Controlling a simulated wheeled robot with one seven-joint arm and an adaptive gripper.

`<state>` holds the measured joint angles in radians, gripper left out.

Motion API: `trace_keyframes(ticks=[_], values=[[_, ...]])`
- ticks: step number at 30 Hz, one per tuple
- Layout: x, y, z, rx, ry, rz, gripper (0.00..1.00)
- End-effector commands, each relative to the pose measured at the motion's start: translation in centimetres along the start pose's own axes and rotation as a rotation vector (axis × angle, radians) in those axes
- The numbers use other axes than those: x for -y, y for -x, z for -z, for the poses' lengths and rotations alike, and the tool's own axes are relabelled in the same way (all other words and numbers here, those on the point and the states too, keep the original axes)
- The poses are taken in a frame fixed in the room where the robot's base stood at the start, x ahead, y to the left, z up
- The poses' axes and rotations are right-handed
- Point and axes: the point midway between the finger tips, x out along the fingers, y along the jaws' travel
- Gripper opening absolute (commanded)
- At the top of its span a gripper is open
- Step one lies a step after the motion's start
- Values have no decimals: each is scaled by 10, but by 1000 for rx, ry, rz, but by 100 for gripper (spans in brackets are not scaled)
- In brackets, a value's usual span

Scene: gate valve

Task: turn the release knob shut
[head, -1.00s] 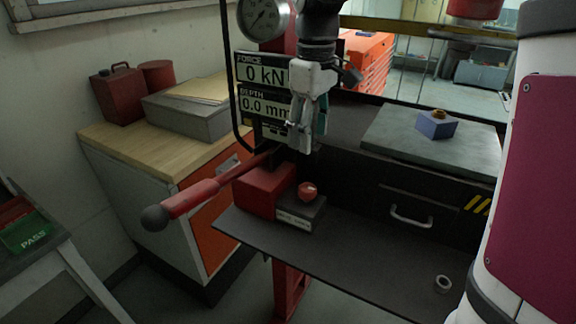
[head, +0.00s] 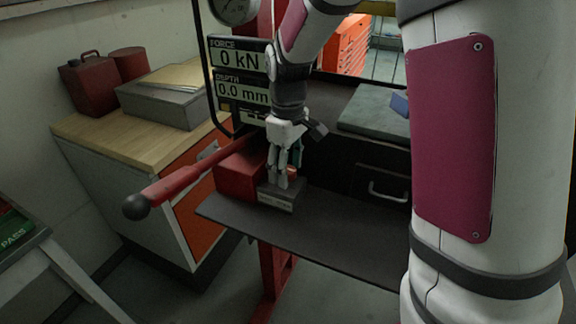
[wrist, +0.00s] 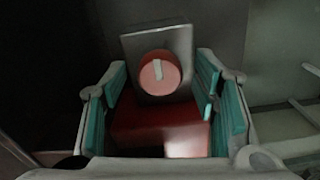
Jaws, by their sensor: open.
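The red release knob (wrist: 158,73) shows in the wrist view, with a pale mark on its face, on a grey plate (wrist: 182,42) beside a red block (wrist: 150,125). In the head view the knob is hidden behind my gripper (head: 284,180), which points down over the grey knob base (head: 281,195) beside the red block (head: 236,172). In the wrist view my gripper (wrist: 165,98) is open, its teal-padded fingers to either side of the knob, which lies between and beyond them. I cannot tell whether the fingers touch it.
A red lever (head: 180,185) with a black ball end reaches out left. The display panel (head: 240,75) reads 0 kN and 0.0 mm behind my arm. The dark shelf (head: 330,230) is bare to the right. A drawer handle (head: 388,192) is at right.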

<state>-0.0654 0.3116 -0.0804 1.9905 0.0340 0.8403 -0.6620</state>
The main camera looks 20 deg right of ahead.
Motion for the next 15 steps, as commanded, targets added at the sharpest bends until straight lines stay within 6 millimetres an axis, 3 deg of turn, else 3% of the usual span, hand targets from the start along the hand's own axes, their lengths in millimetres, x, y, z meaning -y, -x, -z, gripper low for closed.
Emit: trace_keyframes(ticks=[6, 12, 15], values=[[0, 0, 0, 0, 0, 0, 55], [0, 0, 0, 0, 0, 0, 9], [0, 0, 0, 0, 0, 0, 6]])
